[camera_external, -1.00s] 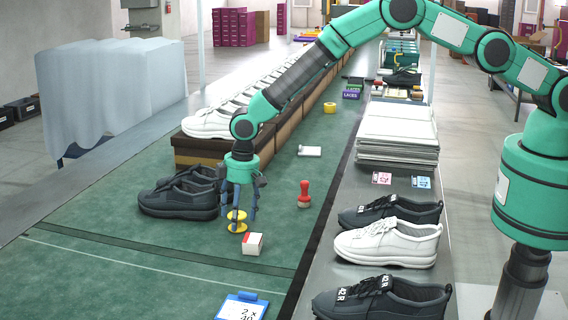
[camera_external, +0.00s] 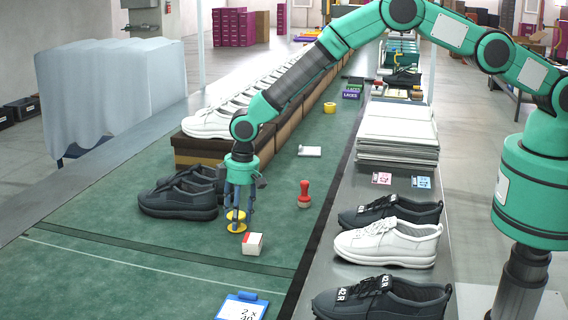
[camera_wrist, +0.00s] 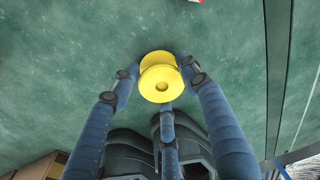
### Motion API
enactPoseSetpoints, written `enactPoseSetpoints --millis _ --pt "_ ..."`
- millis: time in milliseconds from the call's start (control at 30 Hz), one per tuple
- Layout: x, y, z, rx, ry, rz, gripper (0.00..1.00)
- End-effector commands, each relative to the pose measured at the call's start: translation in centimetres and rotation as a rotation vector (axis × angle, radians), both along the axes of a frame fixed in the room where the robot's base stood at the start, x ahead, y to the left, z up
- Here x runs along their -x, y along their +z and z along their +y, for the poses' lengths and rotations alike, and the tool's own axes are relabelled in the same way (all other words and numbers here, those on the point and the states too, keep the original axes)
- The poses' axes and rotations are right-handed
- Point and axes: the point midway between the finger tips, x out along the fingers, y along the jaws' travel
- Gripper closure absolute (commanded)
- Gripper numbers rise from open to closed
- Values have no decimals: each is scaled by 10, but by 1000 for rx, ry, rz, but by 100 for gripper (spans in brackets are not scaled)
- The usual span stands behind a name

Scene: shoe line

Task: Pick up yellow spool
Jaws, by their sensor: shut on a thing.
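The fingers hide part of the spool in the outside view.
Dark grey shoes (camera_external: 182,194) stand close to the left of my gripper. A small white and red box (camera_external: 253,244) is just in front of the spool, and a red stamp (camera_external: 304,194) stands to the right. The mat in front is mostly clear.

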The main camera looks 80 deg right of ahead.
Motion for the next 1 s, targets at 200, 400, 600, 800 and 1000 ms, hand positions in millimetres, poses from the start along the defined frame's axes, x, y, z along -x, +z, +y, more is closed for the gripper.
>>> enactPoseSetpoints --millis 200,400,600,800,1000 --pt "0 0 0 0 0 0 81" --pt "0 4 0 0 0 0 81" --pt "-1 17 0 0 0 -1 81" --pt "4 37 -1 0 0 1 81" --pt "29 40 -7 0 0 1 81"
